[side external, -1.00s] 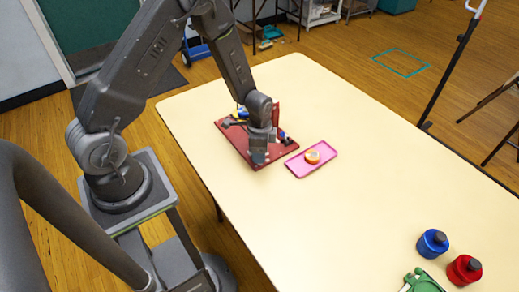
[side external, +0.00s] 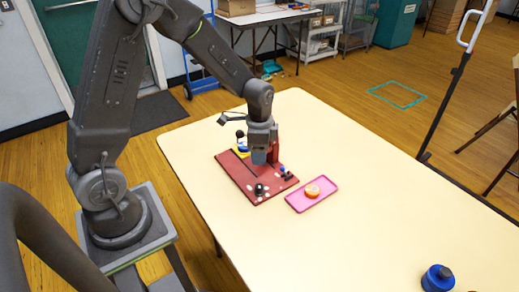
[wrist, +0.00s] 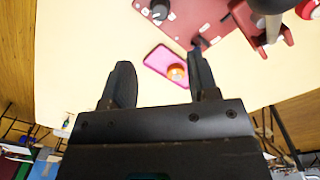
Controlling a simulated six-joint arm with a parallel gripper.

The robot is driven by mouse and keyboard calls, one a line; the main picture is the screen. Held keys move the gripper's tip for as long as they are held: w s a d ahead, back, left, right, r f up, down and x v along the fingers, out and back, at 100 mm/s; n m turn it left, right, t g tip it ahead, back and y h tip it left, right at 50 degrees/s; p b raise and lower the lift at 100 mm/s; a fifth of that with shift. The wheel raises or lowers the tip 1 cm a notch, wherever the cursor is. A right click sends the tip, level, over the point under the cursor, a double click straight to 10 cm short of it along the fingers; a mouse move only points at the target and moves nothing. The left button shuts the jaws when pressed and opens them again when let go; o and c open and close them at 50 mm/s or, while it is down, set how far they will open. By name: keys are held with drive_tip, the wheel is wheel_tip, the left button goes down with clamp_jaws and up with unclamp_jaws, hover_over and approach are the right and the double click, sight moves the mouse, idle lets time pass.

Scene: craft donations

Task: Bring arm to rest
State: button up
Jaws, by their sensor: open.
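My gripper (wrist: 160,82) is open and empty in the wrist view, with its two dark fingers apart. In the side view my gripper (side external: 260,154) hangs above the red board (side external: 262,194), clear of the table. The red board also shows at the top of the wrist view (wrist: 192,14). A pink tray (side external: 322,204) lies on the table (side external: 380,212) beside the board. An orange-and-white round item (side external: 312,191) sits on the tray. The tray also shows between the fingers in the wrist view (wrist: 158,58), below them on the table.
A blue pot (side external: 438,278) stands at the table's front right. A stand pole (side external: 446,110) rises beyond the table's far edge.

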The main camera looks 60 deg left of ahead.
drive_tip(key=shift+r, duration=0.2)
drive_tip(key=s+d+r+n+t, duration=0.3)
drive_tip(key=s+r+n, duration=0.1)
drive_tip(key=s+r, duration=0.4)
drive_tip(key=s+d+r+n+t, duration=0.2)
drive_tip(key=s+d+r+n, duration=0.1)
drive_tip(key=s+r, duration=0.6)
wheel_tip(320, 180, up, 3)
drive_tip(key=shift+s+d+f+n+t, duration=0.15)
drive_tip(key=shift+s+d+n+t, duration=0.05)
drive_tip(key=shift+d+n+t, duration=0.2)
